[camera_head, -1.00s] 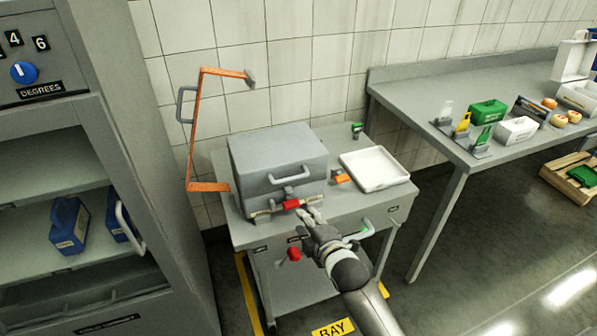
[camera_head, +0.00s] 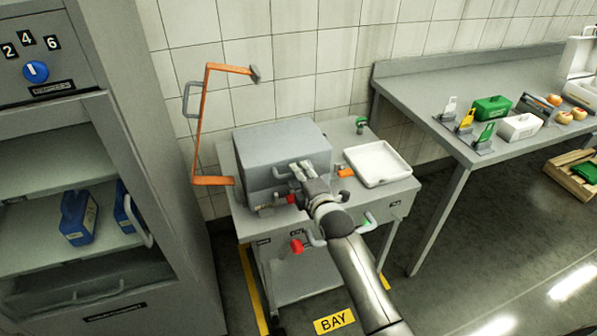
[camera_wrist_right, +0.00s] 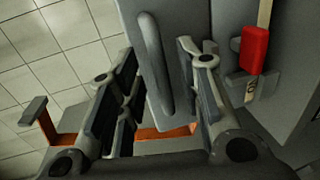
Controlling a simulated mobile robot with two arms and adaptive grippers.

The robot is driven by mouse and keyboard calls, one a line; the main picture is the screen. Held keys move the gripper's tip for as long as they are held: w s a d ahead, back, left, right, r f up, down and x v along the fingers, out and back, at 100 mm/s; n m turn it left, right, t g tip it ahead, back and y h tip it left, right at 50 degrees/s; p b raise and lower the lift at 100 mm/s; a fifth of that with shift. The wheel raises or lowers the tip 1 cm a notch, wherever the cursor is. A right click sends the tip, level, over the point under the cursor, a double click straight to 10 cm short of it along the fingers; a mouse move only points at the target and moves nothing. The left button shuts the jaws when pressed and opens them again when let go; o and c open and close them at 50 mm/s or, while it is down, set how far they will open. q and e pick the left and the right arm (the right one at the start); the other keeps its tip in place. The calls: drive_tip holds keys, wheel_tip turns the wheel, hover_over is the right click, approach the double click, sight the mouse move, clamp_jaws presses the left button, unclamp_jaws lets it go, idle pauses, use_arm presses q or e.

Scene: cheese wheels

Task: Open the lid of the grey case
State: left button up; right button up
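The grey case (camera_head: 268,145) stands on a grey cart with its lid down. A grey handle is on its front and shows as a rounded bar (camera_wrist_right: 153,70) in the right wrist view. My right gripper (camera_head: 300,168) is at this handle, its fingers apart with the bar between them. In the wrist view a gap shows on the left of the bar; contact on the right is unclear. A red piece on a pale strip (camera_wrist_right: 255,48) sits on the case front, below the handle in the head view. My left gripper is not in view.
An orange frame (camera_head: 202,125) rises left of the case. A white tray (camera_head: 377,166) lies right of it on the cart (camera_head: 395,192). A cabinet (camera_head: 170,230) stands at the left, and a long table (camera_head: 425,95) with several objects at the right.

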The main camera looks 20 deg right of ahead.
drive_tip(key=shift+x, duration=1.05)
clamp_jaws()
